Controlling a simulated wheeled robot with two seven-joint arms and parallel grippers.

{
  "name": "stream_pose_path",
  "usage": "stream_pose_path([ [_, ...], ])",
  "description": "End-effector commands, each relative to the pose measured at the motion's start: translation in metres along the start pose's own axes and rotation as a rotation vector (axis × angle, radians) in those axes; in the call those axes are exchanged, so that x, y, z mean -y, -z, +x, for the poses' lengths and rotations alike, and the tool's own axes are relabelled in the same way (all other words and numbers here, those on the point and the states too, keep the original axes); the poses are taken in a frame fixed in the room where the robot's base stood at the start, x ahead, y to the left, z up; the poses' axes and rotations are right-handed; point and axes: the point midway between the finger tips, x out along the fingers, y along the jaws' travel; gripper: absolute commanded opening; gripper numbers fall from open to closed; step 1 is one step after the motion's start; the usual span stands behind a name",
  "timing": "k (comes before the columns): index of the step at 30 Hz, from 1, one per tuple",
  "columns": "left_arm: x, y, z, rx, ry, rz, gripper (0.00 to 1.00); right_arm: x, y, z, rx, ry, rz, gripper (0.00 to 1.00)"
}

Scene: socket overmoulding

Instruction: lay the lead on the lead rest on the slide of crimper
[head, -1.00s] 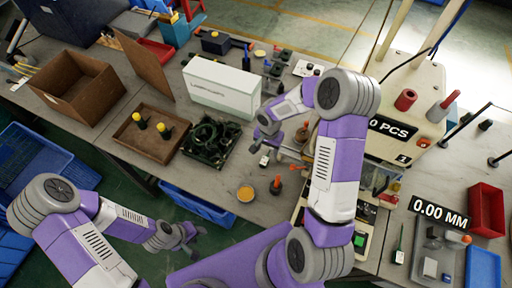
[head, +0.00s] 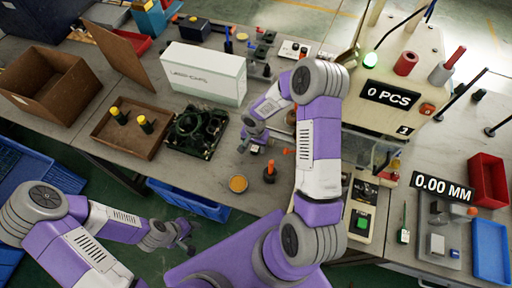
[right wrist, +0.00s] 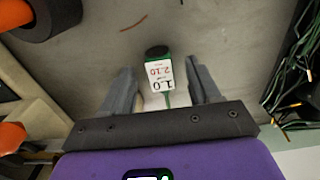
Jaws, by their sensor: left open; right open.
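My right gripper (right wrist: 165,92) is open, its fingers either side of a small black-and-green piece (right wrist: 157,53) with a white label reading 1.0 and 2.10. A thin green strand runs from it toward the palm; I cannot tell whether it is the lead. In the head view the right gripper (head: 252,137) is low over the bench. Green leads lie in a black tray (head: 212,155), also seen in the right wrist view (right wrist: 296,126). The crimper seems to be the cream machine (head: 427,50) with the 0 PCS sign. Its slide and lead rest are hidden or unclear. My left gripper (head: 184,240) is open and empty.
A white box (head: 204,73) and a brown tray (head: 103,132) stand left of the right gripper. An orange-topped post (head: 270,172) and a yellow-filled dish (head: 238,184) stand in front. A red bin (head: 487,180) is far right.

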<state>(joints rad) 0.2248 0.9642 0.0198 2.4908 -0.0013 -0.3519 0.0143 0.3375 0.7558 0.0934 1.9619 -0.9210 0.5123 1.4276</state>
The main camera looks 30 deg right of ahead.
Motion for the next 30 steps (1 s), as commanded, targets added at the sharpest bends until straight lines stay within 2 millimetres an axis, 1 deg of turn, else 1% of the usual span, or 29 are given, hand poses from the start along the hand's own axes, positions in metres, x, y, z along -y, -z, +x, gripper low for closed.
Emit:
stream_pose_path([
  [1,0.0006,0.0001,0.0015,0.0,0.0,0.0,0.43,-0.0002,0.0001,0.0071,0.001,0.0,0.0,0.62],
  [3,0.0007,0.0001,0.0019,0.0,0.0,0.0,0.43,0.0,0.0004,0.0117,0.0,0.001,0.001,0.62],
  [10,0.0007,0.0001,0.0017,0.0,0.0,0.0,0.43,0.0001,0.0006,0.0129,-0.001,0.001,0.001,0.62],
  [11,0.0007,0.0001,0.0017,0.0,0.0,0.0,0.43,0.0001,0.0006,0.0129,-0.001,0.001,0.001,0.6],
  [22,0.0007,0.0001,0.0018,0.0,0.0,0.0,0.43,0.0001,0.0004,0.0127,-0.001,0.001,0.001,0.04],
  [24,0.0007,0.0001,0.0018,0.0,0.0,0.0,0.43,0.0001,0.0005,0.0126,-0.001,0.001,0.001,0.0],
  [30,0.0006,0.0001,0.0016,0.0,0.0,0.0,0.43,0.0002,0.0006,0.0116,-0.001,0.001,0.001,0.0],
])
